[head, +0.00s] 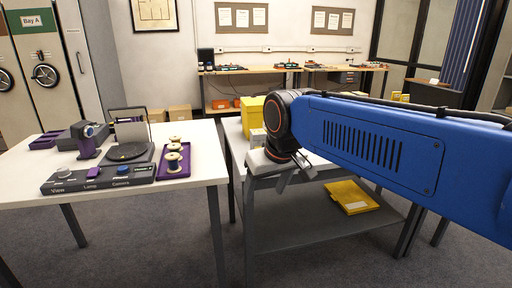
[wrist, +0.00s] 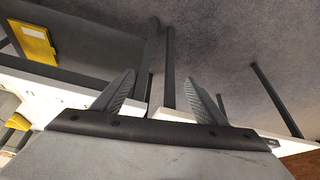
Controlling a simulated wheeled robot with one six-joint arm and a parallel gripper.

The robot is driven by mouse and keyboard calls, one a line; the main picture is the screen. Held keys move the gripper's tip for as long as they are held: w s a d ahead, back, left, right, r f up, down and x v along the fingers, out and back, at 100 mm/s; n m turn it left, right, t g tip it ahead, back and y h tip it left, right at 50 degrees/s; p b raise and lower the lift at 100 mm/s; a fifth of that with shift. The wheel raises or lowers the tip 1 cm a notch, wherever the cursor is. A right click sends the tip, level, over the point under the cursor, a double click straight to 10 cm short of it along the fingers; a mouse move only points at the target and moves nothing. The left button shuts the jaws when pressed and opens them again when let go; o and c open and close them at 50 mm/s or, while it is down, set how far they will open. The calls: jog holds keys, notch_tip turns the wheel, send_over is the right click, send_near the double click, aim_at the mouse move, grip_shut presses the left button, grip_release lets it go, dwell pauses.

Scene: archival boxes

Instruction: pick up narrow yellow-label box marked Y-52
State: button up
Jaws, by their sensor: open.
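A yellow box (head: 251,114) stands on the right-hand table, partly hidden behind my arm. I cannot read Y-52 on either one. A flat yellow box or folder (head: 352,197) with a pale label lies on the lower shelf; it also shows in the wrist view (wrist: 33,42). My gripper (head: 296,180) hangs near the front edge of the right-hand table. In the wrist view its two fingers (wrist: 160,77) are spread wide with nothing between them.
The white left-hand table (head: 200,200) holds a viewer device (head: 126,152), a purple tray (head: 176,163) with spools and a control panel (head: 100,178). A gap separates the two tables. A wooden workbench (head: 290,68) runs along the back wall. The floor in front is clear.

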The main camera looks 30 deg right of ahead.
jog(key=w+d+r+m, duration=0.1)
jog(key=w+d+r, duration=0.4)
jog(key=w+r, duration=0.7)
jog(key=m, duration=0.1)
send_near(258, 131)
jog(key=shift+h, duration=0.4)
jog(key=x, duration=0.2)
jog(key=a+x, duration=0.1)
jog(key=x, duration=0.2)
jog(key=shift+s+a+f, duration=0.1)
jog(key=shift+d+x, duration=0.2)
jog(key=shift+x, duration=2.35)
jog(key=shift+c, duration=0.6)
jog(key=c, duration=1.2)
